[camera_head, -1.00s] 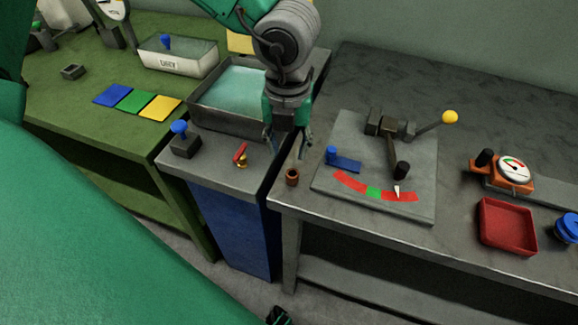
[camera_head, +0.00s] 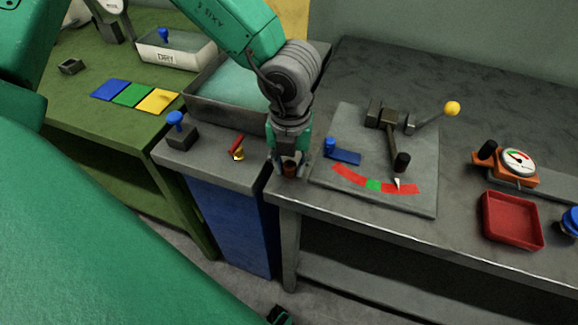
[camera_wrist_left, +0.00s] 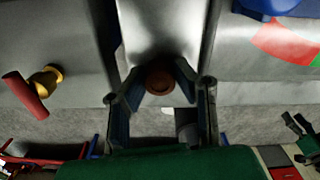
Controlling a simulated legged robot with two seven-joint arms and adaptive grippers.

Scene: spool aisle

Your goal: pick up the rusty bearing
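The rusty bearing (camera_head: 290,168), a small brown ring-shaped piece, stands on the grey bench near its front left corner. My left gripper (camera_head: 290,172) points down over it, one finger on each side. In the left wrist view the bearing (camera_wrist_left: 159,78) sits between the open fingers (camera_wrist_left: 158,84); small gaps seem to show on both sides, though contact is hard to judge. A dark piece at the bottom edge of the head view (camera_head: 279,316) may be part of my right gripper; its fingers are not clear.
A red-handled brass valve (camera_head: 237,148) and a blue-knobbed block (camera_head: 180,132) stand left of the gripper. A grey lever plate (camera_head: 420,190) with a blue piece (camera_head: 343,154) is close on the right. A red tray (camera_head: 512,220) lies farther right. A basin (camera_head: 232,118) is behind.

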